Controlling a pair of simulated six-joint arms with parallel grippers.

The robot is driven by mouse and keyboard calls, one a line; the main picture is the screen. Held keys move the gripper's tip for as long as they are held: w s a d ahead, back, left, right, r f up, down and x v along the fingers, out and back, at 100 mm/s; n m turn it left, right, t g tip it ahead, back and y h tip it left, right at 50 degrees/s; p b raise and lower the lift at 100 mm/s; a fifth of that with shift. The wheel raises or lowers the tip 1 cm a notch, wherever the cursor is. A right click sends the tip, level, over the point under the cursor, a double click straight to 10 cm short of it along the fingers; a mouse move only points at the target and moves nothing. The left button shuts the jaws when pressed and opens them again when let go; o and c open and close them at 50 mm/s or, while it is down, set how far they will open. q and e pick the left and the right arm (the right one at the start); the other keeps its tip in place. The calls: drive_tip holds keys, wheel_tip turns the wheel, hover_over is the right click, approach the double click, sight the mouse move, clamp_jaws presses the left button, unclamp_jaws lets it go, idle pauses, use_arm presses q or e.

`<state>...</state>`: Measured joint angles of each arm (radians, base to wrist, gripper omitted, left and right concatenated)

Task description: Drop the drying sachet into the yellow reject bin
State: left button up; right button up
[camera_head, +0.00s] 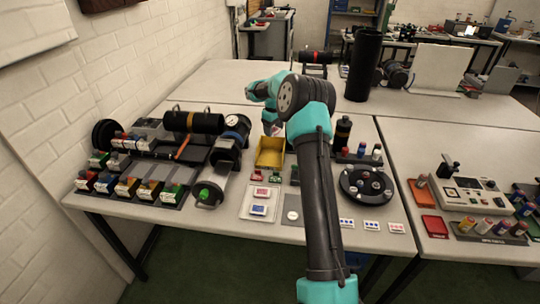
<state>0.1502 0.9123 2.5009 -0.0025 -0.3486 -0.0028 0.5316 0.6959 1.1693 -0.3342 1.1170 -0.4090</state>
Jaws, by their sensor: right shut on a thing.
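The yellow reject bin (270,160) stands on the table, left of my right forearm, its open top facing up. My right gripper (271,127) is over the far end of the bin, pointing down. It is shut on a small pale thing, which I take to be the drying sachet; fingers and arm hide most of it, and its exact height above the bin is hard to tell. My left gripper is out of view.
A white tray (246,214) with a red-marked and a blue-marked packet lies in front of the bin. A black cylinder rig (195,122) and coloured boxes stand left. A round black holder (367,184) and a tall black cylinder (363,65) stand right.

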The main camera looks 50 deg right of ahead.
drive_tip(key=shift+f, duration=2.85)
drive_tip(key=o, duration=1)
drive_tip(key=shift+c, duration=0.2)
drive_tip(key=shift+r, duration=0.15)
wheel_tip(320, 180, up, 17)
drive_tip(key=shift+a, duration=0.1)
